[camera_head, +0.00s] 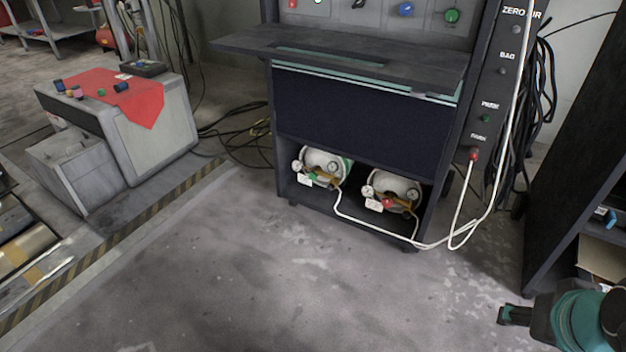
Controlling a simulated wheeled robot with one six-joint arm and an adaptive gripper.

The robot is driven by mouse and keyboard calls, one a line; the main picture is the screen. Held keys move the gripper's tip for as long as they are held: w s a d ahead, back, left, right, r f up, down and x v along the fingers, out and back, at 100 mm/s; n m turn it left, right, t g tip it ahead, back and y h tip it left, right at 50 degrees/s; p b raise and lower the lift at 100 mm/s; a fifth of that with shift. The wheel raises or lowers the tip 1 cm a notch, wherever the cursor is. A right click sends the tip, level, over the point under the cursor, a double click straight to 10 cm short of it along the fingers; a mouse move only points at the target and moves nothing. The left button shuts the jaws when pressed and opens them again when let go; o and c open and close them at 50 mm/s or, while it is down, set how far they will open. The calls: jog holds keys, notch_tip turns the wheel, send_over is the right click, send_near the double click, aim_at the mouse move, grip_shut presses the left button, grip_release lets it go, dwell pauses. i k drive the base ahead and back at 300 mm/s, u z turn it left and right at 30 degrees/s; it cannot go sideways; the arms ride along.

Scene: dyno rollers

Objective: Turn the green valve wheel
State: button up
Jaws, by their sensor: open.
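A small green valve wheel (311,176) shows on the left gas cylinder (322,160), low in the dark cabinet (365,115). The right cylinder (397,188) beside it carries a red wheel (387,203). White tags hang at both valves. A larger green knob (451,15) shows on the cabinet's upper panel. My gripper (509,315) is at the lower right, open, with dark fingertips pointing left. It is well apart from the cylinders, to their right and nearer to me. Nothing shows between its fingers.
A white hose (378,231) loops from the cylinders to the cabinet's right post. A dark shelf unit (572,160) stands at the right. A grey console (160,125) with a red cloth stands at the left, near floor rollers (25,248). The concrete floor before the cabinet is clear.

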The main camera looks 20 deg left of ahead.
aim_at(312, 175)
jog(key=z, duration=0.15)
jog(key=i, duration=1.4)
jog(key=u, duration=2.35)
